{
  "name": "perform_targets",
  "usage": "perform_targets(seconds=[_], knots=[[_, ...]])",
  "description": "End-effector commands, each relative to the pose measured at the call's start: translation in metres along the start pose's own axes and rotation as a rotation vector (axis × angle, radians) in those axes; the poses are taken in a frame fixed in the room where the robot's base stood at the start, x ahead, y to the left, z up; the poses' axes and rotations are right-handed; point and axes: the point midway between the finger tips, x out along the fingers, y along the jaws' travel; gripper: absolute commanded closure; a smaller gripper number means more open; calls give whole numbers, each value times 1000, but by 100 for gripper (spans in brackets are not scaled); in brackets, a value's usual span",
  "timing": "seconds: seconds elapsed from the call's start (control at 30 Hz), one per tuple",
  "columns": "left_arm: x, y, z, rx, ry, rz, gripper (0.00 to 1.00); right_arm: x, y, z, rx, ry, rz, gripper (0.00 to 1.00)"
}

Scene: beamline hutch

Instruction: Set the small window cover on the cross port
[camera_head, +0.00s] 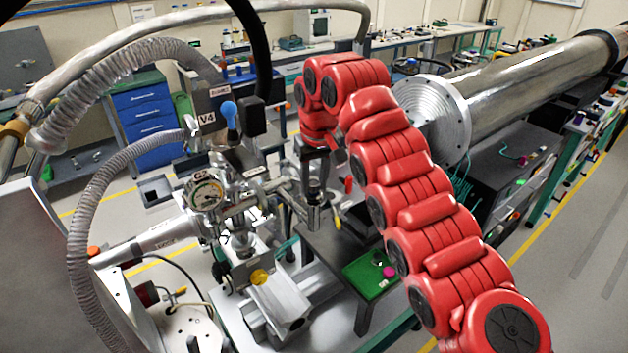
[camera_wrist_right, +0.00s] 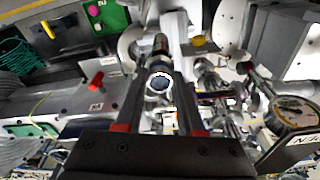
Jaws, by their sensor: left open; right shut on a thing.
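My right gripper (camera_head: 314,190) comes in on the red arm and stands just right of the metal vacuum cross (camera_head: 240,225). In the right wrist view its two dark fingers (camera_wrist_right: 160,95) are shut on the small window cover (camera_wrist_right: 159,84), a round piece with a white rim and dark centre. In the head view I cannot make the cover out clearly. In the right wrist view, shiny cross fittings (camera_wrist_right: 208,78) lie to the right of the fingers, apart from the cover. I cannot tell which opening is the cross port. My left gripper is not in view.
A dial gauge (camera_head: 206,194) and a ribbed hose (camera_head: 85,200) stand left of the cross. A green tray (camera_head: 365,283) with small parts lies to the right. A large steel tube (camera_head: 530,75) runs behind my right arm. A red knob (camera_wrist_right: 95,82) shows left of the fingers.

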Motion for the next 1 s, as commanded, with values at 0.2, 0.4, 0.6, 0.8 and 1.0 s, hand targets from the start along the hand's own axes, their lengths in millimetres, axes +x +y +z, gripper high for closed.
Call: perform_targets(seconds=[0.2,0.4,0.6,0.8,1.0], knots=[[0,0,0,0,0,0,50,0,0,0,0,1,0,100],[0,0,0,0,0,0,50,0,0,0,0,1,0,34],[0,0,0,0,0,0,50,0,0,0,0,1,0,28],[0,0,0,0,0,0,50,-2,0,0,0,1,1,28],[6,0,-1,0,0,0,50,-17,1,-1,1,1,1,28]])
